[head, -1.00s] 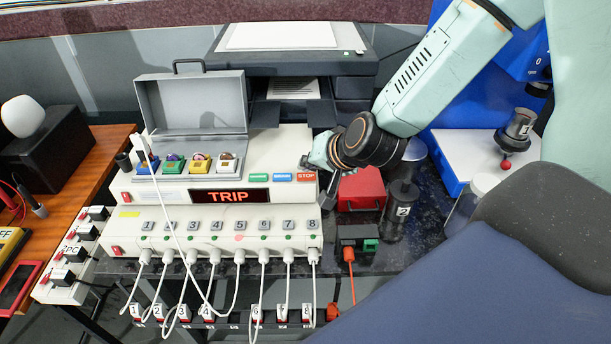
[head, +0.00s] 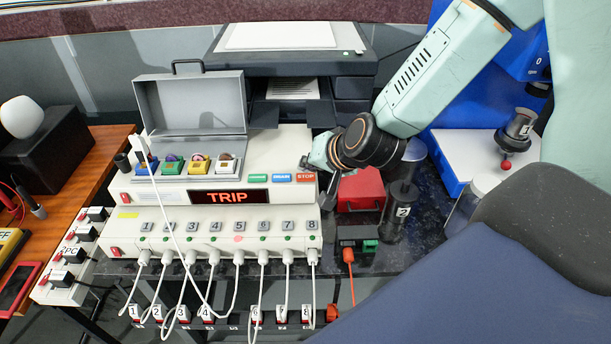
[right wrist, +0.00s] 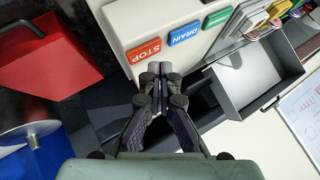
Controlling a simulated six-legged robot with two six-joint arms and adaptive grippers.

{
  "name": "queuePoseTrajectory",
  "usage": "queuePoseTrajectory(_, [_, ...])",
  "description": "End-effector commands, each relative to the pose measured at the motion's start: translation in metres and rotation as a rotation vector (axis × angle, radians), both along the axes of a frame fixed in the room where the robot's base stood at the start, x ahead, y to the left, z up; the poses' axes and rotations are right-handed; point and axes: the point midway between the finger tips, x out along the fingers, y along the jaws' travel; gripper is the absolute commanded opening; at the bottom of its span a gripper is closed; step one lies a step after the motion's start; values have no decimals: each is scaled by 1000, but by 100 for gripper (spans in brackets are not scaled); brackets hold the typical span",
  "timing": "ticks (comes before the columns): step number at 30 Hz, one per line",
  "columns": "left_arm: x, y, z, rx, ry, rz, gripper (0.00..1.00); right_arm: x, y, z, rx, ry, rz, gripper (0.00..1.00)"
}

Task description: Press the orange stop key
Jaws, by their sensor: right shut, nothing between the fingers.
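The orange stop key (head: 305,177) is at the right end of the key row on the white TRIP unit (head: 150,190). In the right wrist view the key (right wrist: 144,50) reads STOP and lies just beyond the fingertips. My right gripper (head: 325,199) is shut and empty, at the unit's right end, close to the key. In the right wrist view its fingertips (right wrist: 153,70) meet near the unit's edge, just below the key. I cannot tell whether they touch the unit. My left gripper is out of view.
Blue DRAIN (right wrist: 183,34) and green (right wrist: 217,18) keys sit beside the stop key. A red box (head: 360,190) and a dark cylinder (head: 399,212) stand right of the gripper. A white socket strip (head: 270,243) with several plugs is in front, a printer (head: 290,65) behind.

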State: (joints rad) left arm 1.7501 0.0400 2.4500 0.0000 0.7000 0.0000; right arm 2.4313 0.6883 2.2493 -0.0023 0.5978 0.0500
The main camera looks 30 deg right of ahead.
Motion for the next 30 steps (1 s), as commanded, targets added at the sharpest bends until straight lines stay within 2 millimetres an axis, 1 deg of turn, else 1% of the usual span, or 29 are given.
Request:
queuePoseTrajectory(6, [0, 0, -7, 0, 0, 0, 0, 0, 1, -8, 0, 0, 0, 0])
queuePoseTrajectory(17, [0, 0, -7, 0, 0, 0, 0, 0, 1, -8, 0, 0, 0, 0])
queuePoseTrajectory(30, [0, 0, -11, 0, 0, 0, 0, 0, 1, -12, 0, 0, 0, 0])
